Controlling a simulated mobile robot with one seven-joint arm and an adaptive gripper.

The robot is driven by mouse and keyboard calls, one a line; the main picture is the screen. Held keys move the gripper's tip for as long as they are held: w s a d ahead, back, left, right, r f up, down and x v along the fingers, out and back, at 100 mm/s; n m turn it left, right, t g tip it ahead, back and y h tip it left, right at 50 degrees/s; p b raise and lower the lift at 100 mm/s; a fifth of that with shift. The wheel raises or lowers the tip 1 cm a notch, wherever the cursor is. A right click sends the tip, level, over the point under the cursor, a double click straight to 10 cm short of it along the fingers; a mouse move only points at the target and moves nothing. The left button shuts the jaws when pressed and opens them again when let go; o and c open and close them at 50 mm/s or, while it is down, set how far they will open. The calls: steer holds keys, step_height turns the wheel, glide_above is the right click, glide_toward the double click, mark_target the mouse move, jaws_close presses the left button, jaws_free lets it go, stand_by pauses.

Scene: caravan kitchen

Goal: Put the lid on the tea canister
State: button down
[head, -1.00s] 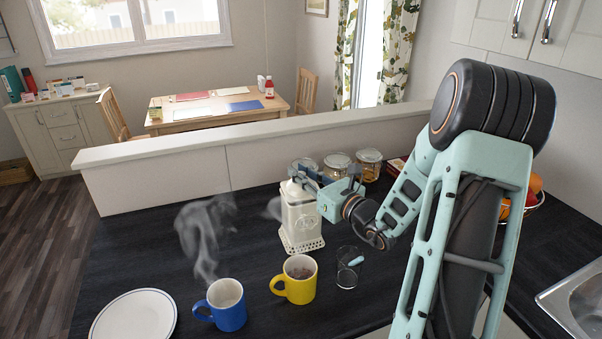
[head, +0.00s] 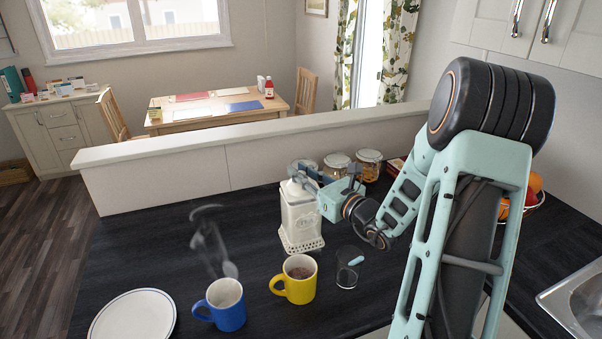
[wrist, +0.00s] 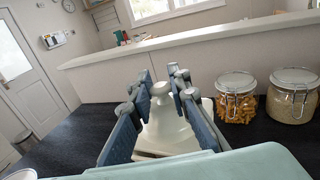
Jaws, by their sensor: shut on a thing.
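The white tea canister (head: 301,218) stands upright on the dark counter, behind the yellow mug. Its lid (wrist: 167,122) is white with a round knob, and its edge shows at the canister's top in the head view (head: 293,188). My gripper (wrist: 162,86) is shut on the lid, with its blue fingers on either side of the knob. In the head view my gripper (head: 325,180) reaches in from the right at the canister's top. The fingers partly hide the rim, so I cannot tell whether the lid sits fully down.
A blue mug (head: 227,310), a yellow mug (head: 299,285) and a glass (head: 347,272) stand in front of the canister. A white plate (head: 133,318) lies front left. Glass jars (wrist: 236,100) stand close behind, by the low wall (head: 180,178).

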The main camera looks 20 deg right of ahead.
steer(key=shift+f+b, duration=0.5)
steer(key=shift+f, duration=0.1)
steer(key=c, duration=2.1)
jaws_free()
steer(key=v, duration=1.1)
